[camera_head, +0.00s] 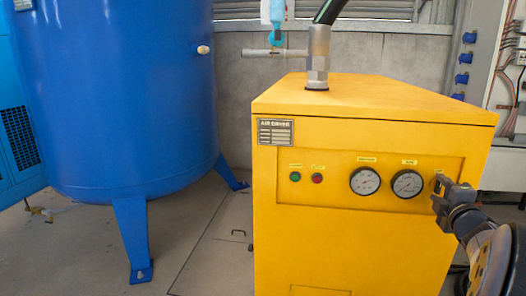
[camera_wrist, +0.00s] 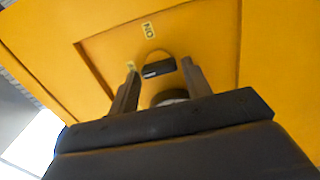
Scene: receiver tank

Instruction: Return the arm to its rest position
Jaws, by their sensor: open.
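My gripper (camera_head: 438,192) is at the right side of the front panel of the yellow dryer cabinet (camera_head: 345,250). In the wrist view my gripper (camera_wrist: 160,76) is open, one finger on each side of a small black switch (camera_wrist: 158,69). The fingers look apart from the switch. I cannot tell how far the tips are from the panel. In the head view the gripper hides the switch. My arm comes in from the lower right, bent close to the cabinet.
Two round gauges (camera_head: 365,181), a green button (camera_head: 295,177) and a red button (camera_head: 317,178) are on the panel. A large blue tank (camera_head: 115,100) stands at the left. A pipe (camera_head: 318,55) rises from the cabinet top. A grey electrical box (camera_head: 490,90) is behind right.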

